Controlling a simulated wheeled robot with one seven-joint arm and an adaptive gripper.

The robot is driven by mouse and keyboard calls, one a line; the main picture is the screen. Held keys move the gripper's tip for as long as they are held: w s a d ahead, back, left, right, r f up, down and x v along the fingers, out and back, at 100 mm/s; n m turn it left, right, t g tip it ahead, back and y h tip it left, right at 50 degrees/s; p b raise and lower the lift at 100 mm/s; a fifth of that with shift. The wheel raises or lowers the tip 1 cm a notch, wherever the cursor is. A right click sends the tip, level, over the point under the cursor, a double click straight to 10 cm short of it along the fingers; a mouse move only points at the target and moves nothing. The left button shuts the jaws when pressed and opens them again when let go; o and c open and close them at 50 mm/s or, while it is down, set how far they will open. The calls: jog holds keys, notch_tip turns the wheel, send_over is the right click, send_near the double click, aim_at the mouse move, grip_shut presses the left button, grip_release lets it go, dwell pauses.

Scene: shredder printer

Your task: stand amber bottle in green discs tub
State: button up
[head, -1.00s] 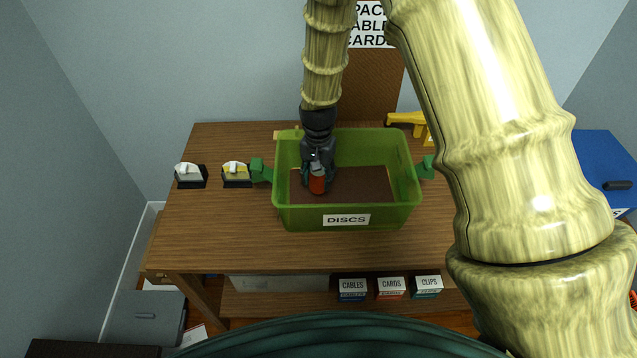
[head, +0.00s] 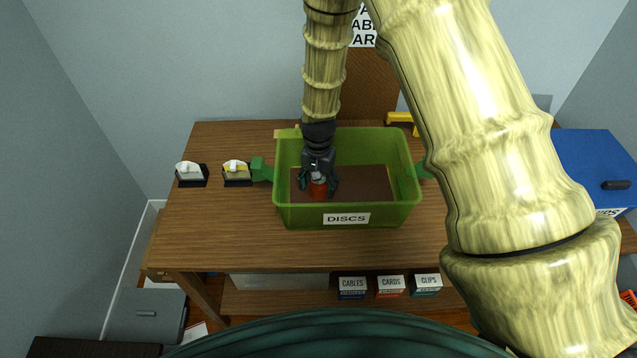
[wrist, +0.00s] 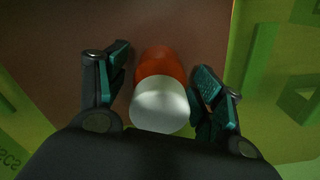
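The amber bottle (head: 318,190), orange-red with a white cap, stands inside the green discs tub (head: 347,215), left of its middle. It looks upright on the tub's brown floor. My gripper (head: 318,180) reaches down into the tub over the bottle, with its fingers spread to either side. In the wrist view the bottle's white cap (wrist: 160,106) faces the camera. The teal-padded fingers stand apart from the bottle, with a gap on each side, so my gripper (wrist: 162,70) is open around it. The bottle's base is hidden in the wrist view.
The tub's green walls (wrist: 275,60) rise close around my gripper. Two small dispensers (head: 191,174) (head: 237,173) stand left of the tub on the wooden table (head: 230,240). A yellow object (head: 400,120) lies behind it, and a blue box (head: 595,165) stands at the right.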

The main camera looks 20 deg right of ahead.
jog(key=shift+r+b, duration=1.15)
jog(key=shift+r, duration=4.95)
